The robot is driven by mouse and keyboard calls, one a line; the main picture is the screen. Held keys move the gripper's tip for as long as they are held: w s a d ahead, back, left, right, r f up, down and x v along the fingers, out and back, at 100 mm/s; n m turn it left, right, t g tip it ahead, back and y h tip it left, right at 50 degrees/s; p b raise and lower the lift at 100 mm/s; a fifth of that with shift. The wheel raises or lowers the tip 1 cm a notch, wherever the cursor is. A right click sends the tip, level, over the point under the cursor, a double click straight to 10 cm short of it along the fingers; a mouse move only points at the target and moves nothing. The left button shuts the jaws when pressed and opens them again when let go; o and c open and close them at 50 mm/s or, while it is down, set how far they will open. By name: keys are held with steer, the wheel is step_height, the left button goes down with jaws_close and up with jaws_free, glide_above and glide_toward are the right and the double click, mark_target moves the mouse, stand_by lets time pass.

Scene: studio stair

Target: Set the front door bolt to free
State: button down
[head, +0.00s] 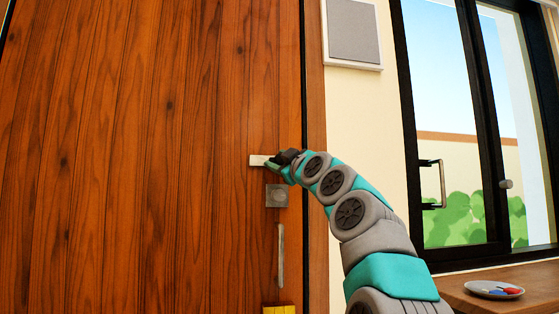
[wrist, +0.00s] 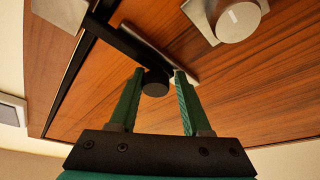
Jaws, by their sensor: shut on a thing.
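The front door (head: 150,150) is brown wood and stands shut in its frame. Its bolt shows in the wrist view as a dark bar (wrist: 122,38) with a round black knob (wrist: 155,88), beside a pale metal plate (wrist: 152,48). The bar reaches across the dark gap at the door's edge toward a grey block (wrist: 62,12). My gripper (wrist: 158,75) has its two green fingers on either side of the knob, shut on it.
Below the bolt are a square lock plate with a round turn (head: 277,195), a vertical pull handle (head: 281,255) and a yellow piece (head: 278,310). A wall panel (head: 354,32), a window (head: 470,120) and a wooden surface with a dish (head: 494,290) are to the right.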

steer(key=shift+s+d+r, duration=0.1)
steer(key=shift+d+r, duration=0.25)
steer(key=shift+r, duration=0.05)
steer(key=a, duration=0.2)
steer(key=s+a, duration=0.1)
steer(key=a, duration=0.1)
steer(key=shift+s+a, duration=0.15)
steer(key=shift+a, duration=0.2)
steer(key=c, duration=0.6)
jaws_free()
steer(key=shift+s, duration=0.1)
steer(key=shift+o, duration=0.4)
steer(key=shift+a+f, duration=0.15)
steer(key=shift+f, duration=0.05)
steer(key=shift+f, duration=0.1)
steer(key=b+v, duration=0.4)
steer(key=v, duration=0.3)
steer(key=shift+s+b, duration=0.25)
steer(key=shift+b, duration=0.05)
steer(key=shift+c, duration=0.4)
